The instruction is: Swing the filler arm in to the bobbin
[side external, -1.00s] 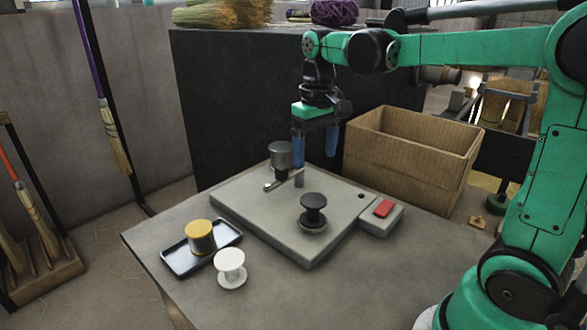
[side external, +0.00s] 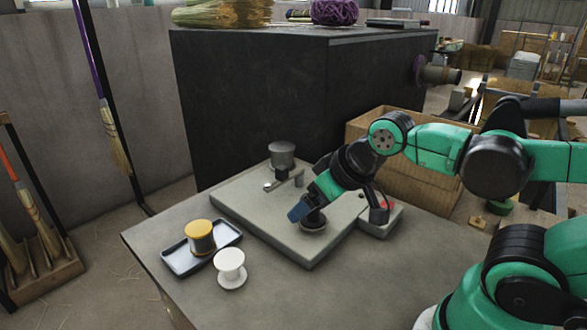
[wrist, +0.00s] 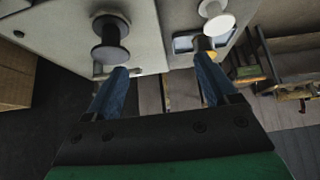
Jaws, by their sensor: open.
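The black bobbin (wrist: 110,38) stands upright on the pale grey base plate (side external: 250,205). In the side view it is partly hidden behind my gripper. The filler arm (side external: 284,180) is a short metal bar beside a grey canister (side external: 281,155), behind and left of the bobbin, apart from it. My gripper (side external: 299,213) is tilted, low over the plate at the bobbin. Its blue fingers (wrist: 158,66) are spread with nothing between them in the wrist view. The left finger there is close to the bobbin; contact cannot be told.
A yellow-topped spool (side external: 200,237) stands in a dark tray (side external: 178,262), with a white spool (side external: 230,267) beside it. A block with a red button (side external: 380,224) adjoins the plate, partly behind my wrist. A cardboard box (side external: 362,125) stands behind. The front of the table is clear.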

